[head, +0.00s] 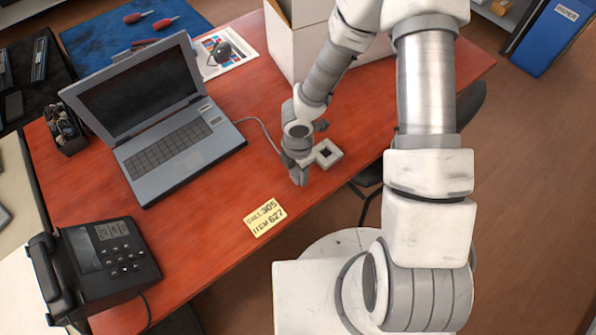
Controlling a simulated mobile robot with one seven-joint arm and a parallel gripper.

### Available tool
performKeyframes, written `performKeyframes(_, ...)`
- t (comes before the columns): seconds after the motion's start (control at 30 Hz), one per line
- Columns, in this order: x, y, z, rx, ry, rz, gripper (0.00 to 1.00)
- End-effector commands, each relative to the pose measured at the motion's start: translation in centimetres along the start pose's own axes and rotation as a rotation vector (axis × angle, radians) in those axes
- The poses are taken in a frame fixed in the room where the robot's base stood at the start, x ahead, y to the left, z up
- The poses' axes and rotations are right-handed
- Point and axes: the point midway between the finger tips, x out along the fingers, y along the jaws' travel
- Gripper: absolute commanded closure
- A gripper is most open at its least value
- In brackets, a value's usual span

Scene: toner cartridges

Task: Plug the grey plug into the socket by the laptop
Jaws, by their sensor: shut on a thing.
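The laptop (160,110) stands open on the red-brown table. A thin grey cable (262,132) runs from its right side to my gripper (299,178). My gripper points down at the table to the right of the laptop and is shut on the grey plug at the cable's end. The plug itself is hidden by the gripper. The socket (335,158), a pale square block with a dark square opening, lies just right of the gripper and slightly farther back. The gripper overlaps the socket's left side in the picture; I cannot tell whether they touch.
A yellow note (264,217) lies in front of the gripper. A black telephone (100,260) stands at the front left, and a black holder (65,130) is left of the laptop. A white box (290,45) stands behind my arm. The table's front edge is close to the socket.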

Motion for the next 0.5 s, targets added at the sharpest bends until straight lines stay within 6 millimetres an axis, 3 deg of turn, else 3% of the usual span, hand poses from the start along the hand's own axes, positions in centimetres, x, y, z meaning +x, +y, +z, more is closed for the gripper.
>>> performKeyframes(0.5,-1.4,0.0,0.0,-0.002,-0.001,0.0,1.0)
